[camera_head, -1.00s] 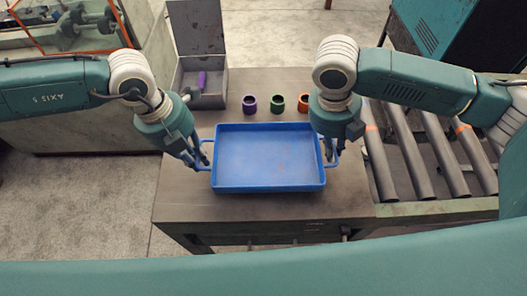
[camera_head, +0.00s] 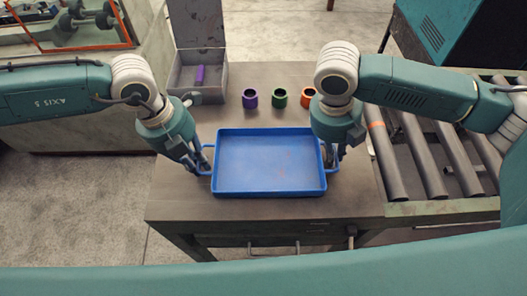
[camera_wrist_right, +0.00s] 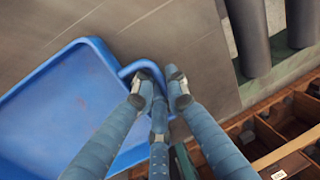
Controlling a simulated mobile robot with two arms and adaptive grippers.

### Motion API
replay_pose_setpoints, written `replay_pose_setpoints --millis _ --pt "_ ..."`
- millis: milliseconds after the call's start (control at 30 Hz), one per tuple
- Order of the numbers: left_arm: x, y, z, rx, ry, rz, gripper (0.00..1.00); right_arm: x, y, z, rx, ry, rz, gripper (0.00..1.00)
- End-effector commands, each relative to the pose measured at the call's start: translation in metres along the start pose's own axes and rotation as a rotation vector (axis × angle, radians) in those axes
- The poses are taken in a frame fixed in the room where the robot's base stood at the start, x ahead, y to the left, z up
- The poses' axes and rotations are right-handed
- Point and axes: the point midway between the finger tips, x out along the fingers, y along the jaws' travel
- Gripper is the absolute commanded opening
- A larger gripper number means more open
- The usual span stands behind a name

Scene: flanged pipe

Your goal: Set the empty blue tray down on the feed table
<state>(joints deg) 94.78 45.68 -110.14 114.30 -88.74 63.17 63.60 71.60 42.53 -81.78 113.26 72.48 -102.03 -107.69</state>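The empty blue tray (camera_head: 268,160) is level over the front part of the feed table (camera_head: 185,195). I cannot tell whether its bottom touches the tabletop. My left gripper (camera_head: 203,165) is at the tray's left handle and looks closed around it, with the fingertips partly hidden. My right gripper (camera_head: 328,158) is at the right handle.
Behind the tray stand a purple ring (camera_head: 250,98), a green ring (camera_head: 280,98) and an orange ring (camera_head: 307,97). An open grey box (camera_head: 213,88) with a purple piece stands back left. Bare tabletop shows in front of the tray.

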Motion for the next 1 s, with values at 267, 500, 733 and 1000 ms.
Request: replay_pose_setpoints --millis 267,500,733,1000 --pt "-0.001 0.001 0.000 -0.001 0.000 0.002 0.31 0.000 -0.001 0.000 0.001 0.001 -0.002 0.31" --pt "-0.010 0.000 0.001 -0.001 -0.003 0.000 0.31 -0.001 -0.001 0.000 0.000 0.000 -0.001 0.31" --pt "-0.055 0.000 0.002 -0.003 -0.006 -0.001 0.31 -0.001 0.000 0.000 0.000 0.000 0.000 0.31" --pt "-0.105 0.001 0.001 -0.002 -0.003 0.001 0.31 -0.001 0.000 0.000 0.000 0.000 0.000 0.31"
